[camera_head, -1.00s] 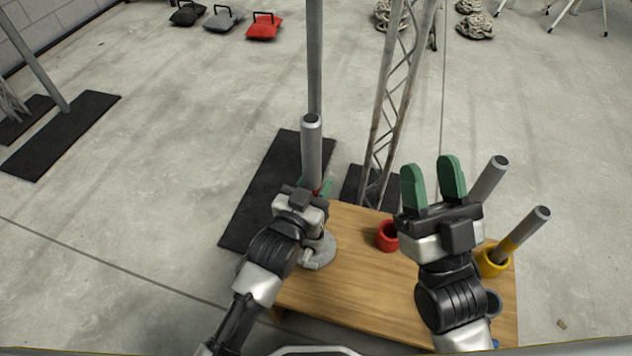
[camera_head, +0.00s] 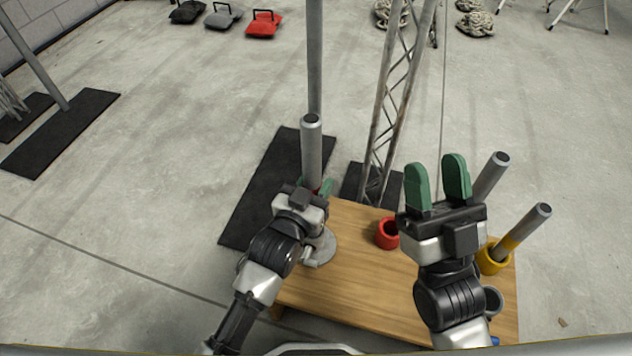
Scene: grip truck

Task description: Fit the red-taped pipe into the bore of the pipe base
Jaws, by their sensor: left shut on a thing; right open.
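The red-taped pipe (camera_head: 311,150) is a grey metal tube standing upright, with a bit of red tape showing at my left gripper. My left gripper (camera_head: 318,188) is shut on it, low on the visible part. The pipe base (camera_head: 321,251) is a round grey metal disc on the wooden table, directly below and partly behind my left gripper. Its bore and the pipe's lower end are hidden by the gripper, so I cannot tell whether the pipe is in the bore. My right gripper (camera_head: 438,181) is open and empty, its green fingers pointing up above the table's right part.
The wooden table (camera_head: 365,279) carries an empty red cup (camera_head: 387,233), a yellow cup (camera_head: 493,259) with a yellow-taped pipe (camera_head: 524,230) leaning in it, and another leaning grey pipe (camera_head: 490,176). A lattice truss (camera_head: 393,105) and a tall pole (camera_head: 315,60) stand behind the table.

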